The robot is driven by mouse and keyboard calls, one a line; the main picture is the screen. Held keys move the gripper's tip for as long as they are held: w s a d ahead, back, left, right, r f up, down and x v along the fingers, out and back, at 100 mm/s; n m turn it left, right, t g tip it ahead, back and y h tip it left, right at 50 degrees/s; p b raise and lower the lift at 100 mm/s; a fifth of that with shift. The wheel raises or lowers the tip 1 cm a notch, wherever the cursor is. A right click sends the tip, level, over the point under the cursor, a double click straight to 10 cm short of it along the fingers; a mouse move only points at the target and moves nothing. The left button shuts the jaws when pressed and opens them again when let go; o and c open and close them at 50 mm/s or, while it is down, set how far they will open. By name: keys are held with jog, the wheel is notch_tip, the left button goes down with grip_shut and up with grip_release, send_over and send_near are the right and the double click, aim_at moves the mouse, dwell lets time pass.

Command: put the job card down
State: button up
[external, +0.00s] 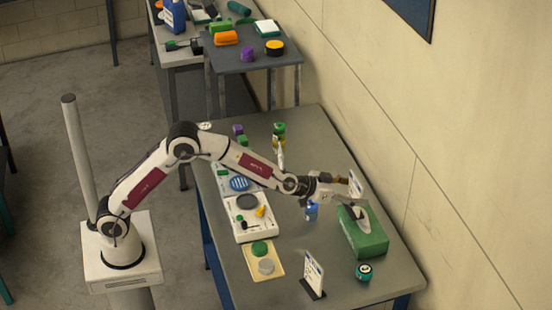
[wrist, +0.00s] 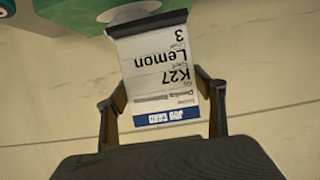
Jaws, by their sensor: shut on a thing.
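The job card (external: 355,184) is a white card held upright above the green box, towards the wall. In the wrist view the job card (wrist: 160,80) appears upside down, with a blue "JOB CARD" band, "K27", "Lemon" and "3", and a dark strip along its far edge. My gripper (external: 347,182) is shut on it. In the wrist view my gripper (wrist: 160,92) has one dark finger at each side edge of the card.
The green box (external: 370,241) carries a pale object (external: 362,216). A second card in a dark stand (external: 313,272) stands near the table's front edge. The tabletop front right is partly clear.

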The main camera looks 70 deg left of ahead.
aim_at(353, 209)
jog(key=shift+f, duration=1.8)
jog(key=shift+f, duration=0.15)
jog(key=o, duration=1.1)
jog(key=shift+v, duration=6.05)
